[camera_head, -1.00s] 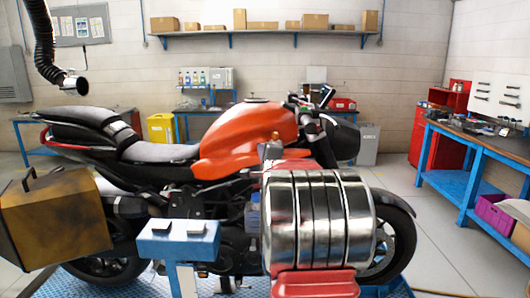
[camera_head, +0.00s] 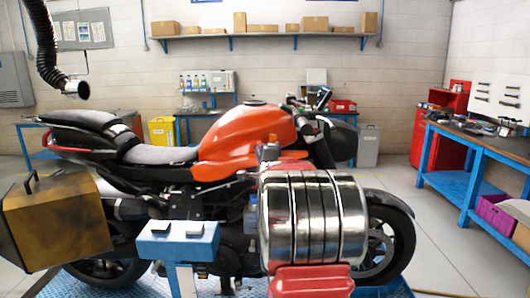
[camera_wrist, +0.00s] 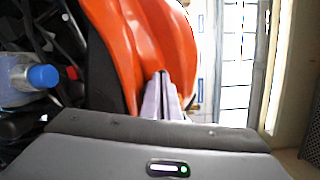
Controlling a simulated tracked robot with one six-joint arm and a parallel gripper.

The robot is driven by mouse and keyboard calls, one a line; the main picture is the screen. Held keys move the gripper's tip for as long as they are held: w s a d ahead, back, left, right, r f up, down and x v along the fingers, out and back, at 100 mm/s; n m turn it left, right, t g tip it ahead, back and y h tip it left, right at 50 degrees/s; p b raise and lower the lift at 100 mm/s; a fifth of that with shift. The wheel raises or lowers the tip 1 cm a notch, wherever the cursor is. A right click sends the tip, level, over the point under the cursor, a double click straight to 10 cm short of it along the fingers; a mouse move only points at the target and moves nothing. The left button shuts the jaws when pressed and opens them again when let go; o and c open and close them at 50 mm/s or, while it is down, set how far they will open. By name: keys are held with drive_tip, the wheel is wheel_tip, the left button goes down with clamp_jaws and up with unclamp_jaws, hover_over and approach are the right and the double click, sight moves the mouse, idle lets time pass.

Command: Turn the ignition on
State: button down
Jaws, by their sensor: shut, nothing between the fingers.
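A motorcycle with an orange tank (camera_head: 247,133) stands side-on across the middle of the head view. Its handlebars with a small display (camera_head: 323,97) are right of the tank, partly behind it. I cannot make out the ignition in either view. In the wrist view, my gripper (camera_wrist: 162,98) is shut and empty, its pale fingers close together in front of the orange bodywork (camera_wrist: 140,40). I cannot tell whether they touch it. In the head view I cannot make out the fingers clearly; a large chrome drum shape (camera_head: 312,220) covers the bike's front lower part.
A clear bottle with a blue cap (camera_wrist: 42,77) is left of my fingers, beside dark cables. A blue block-topped stand (camera_head: 178,240) and a worn yellow-black box (camera_head: 58,222) are in the foreground. A blue workbench (camera_head: 480,150) stands right, with open floor before it.

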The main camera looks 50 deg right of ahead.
drive_tip(key=s+a+f, duration=0.1)
drive_tip(key=s+a, duration=0.1)
drive_tip(key=a, duration=0.9)
drive_tip(key=shift+s+a, duration=0.15)
drive_tip(key=shift+f, duration=0.1)
idle(0.3)
